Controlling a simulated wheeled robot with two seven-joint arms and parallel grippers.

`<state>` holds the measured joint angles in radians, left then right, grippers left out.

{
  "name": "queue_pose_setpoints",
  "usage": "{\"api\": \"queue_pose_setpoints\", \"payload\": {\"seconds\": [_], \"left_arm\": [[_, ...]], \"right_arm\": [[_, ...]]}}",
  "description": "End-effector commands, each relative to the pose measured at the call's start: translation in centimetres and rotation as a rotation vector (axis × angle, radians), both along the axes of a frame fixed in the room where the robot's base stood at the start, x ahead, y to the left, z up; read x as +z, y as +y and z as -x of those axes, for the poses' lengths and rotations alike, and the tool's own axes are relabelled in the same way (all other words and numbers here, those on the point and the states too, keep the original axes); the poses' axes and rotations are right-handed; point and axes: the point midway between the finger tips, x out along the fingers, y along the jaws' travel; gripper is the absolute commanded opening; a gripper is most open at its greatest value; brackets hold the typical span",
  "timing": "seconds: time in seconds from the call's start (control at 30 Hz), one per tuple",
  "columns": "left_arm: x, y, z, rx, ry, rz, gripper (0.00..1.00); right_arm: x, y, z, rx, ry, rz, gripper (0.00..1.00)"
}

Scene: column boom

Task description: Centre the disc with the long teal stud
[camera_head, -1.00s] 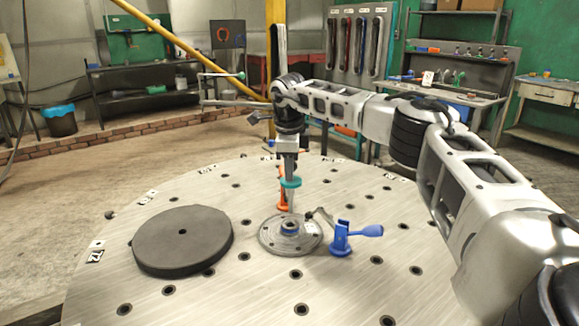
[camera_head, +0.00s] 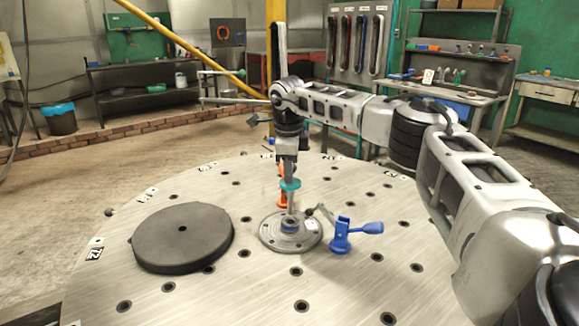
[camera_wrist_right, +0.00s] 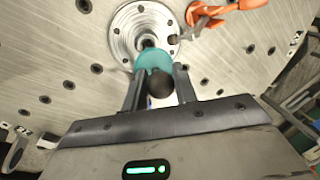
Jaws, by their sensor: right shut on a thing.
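A round grey metal disc (camera_head: 270,233) with small holes and a raised hub lies flat on the table. The long teal stud (camera_head: 290,184) has a teal collar and a thin grey shaft; it stands about upright over the hub. My right gripper (camera_head: 289,174) is shut on the stud from above. In the right wrist view the stud's teal collar (camera_wrist_right: 154,57) sits at the fingertips of my right gripper (camera_wrist_right: 160,80), in front of the disc's centre (camera_wrist_right: 120,30). The shaft's lower end is at the hub; I cannot tell how deep it sits. My left gripper is not in view.
A thick dark round plate (camera_head: 183,238) lies left on the perforated metal table (camera_head: 240,290). A blue clamp (camera_head: 342,236) stands close right of the disc. An orange clamp (camera_head: 283,203) stands just behind it. The table front is clear.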

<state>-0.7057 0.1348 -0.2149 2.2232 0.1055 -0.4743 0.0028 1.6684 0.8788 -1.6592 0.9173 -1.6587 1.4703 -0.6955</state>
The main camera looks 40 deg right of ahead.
Motion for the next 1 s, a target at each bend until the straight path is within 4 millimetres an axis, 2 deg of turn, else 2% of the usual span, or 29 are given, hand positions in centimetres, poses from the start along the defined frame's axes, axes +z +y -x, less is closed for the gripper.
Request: {"api": "queue_pose_setpoints", "payload": {"seconds": [1.0], "left_arm": [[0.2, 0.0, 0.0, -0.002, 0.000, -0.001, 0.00]], "right_arm": [[-1.1, 0.0, 0.0, 0.000, -0.001, -0.001, 0.05]]}}
